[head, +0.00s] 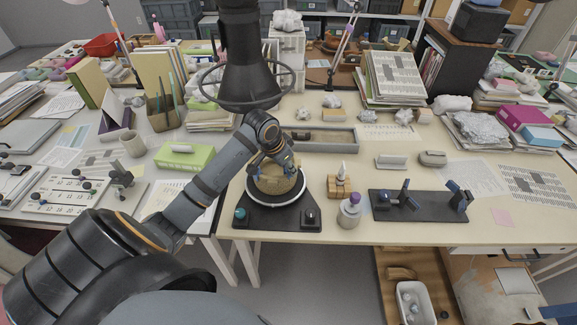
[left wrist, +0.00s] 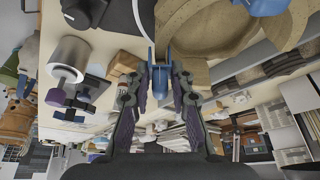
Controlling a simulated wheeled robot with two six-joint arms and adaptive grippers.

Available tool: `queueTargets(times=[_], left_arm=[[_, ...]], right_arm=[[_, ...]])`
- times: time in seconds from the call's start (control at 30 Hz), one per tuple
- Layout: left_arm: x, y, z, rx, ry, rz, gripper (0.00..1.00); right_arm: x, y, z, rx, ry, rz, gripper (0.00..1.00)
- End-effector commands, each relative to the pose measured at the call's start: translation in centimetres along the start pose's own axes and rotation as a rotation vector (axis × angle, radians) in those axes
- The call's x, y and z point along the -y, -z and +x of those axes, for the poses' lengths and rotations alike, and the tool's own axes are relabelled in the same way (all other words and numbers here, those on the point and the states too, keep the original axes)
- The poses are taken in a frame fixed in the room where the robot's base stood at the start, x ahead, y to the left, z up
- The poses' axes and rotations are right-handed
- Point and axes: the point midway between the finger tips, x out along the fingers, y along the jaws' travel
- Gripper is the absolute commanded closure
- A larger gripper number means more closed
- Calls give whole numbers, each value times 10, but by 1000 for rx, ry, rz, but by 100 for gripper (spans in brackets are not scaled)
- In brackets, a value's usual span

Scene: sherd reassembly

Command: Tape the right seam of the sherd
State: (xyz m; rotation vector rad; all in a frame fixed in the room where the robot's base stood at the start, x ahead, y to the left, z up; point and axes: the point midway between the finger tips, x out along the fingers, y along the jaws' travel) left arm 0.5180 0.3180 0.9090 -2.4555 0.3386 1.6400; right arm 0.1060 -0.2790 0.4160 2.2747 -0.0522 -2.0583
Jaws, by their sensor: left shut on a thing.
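The sherd assembly is a round tan clay vessel (head: 274,183) on a white ring (head: 292,196) over a dark base (head: 268,219). It also fills the top right of the left wrist view (left wrist: 195,25), with a blue patch (left wrist: 265,5) on it. My left gripper (head: 285,164) is at the vessel's upper right side. In the left wrist view its two fingers (left wrist: 161,72) are shut on a small blue piece (left wrist: 161,83), close to the vessel's wall. I cannot tell whether the piece touches the wall. The right seam cannot be made out. My right gripper is out of view.
A purple-capped jar (head: 349,212) and a wooden block holder (head: 340,187) stand right of the base. A dark stand with uprights (head: 420,206) lies further right. A grey tray (head: 322,146) is behind. The table's front right is mostly clear.

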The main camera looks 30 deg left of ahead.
Motion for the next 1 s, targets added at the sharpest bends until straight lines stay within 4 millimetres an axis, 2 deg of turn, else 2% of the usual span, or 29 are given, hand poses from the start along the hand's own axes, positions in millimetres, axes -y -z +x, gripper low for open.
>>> queueTargets(times=[0.53,1.0], left_arm=[[0,-4,10,0,0,1,89],[0,-4,11,0,0,0,89]], right_arm=[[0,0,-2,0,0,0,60],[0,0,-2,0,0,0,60]])
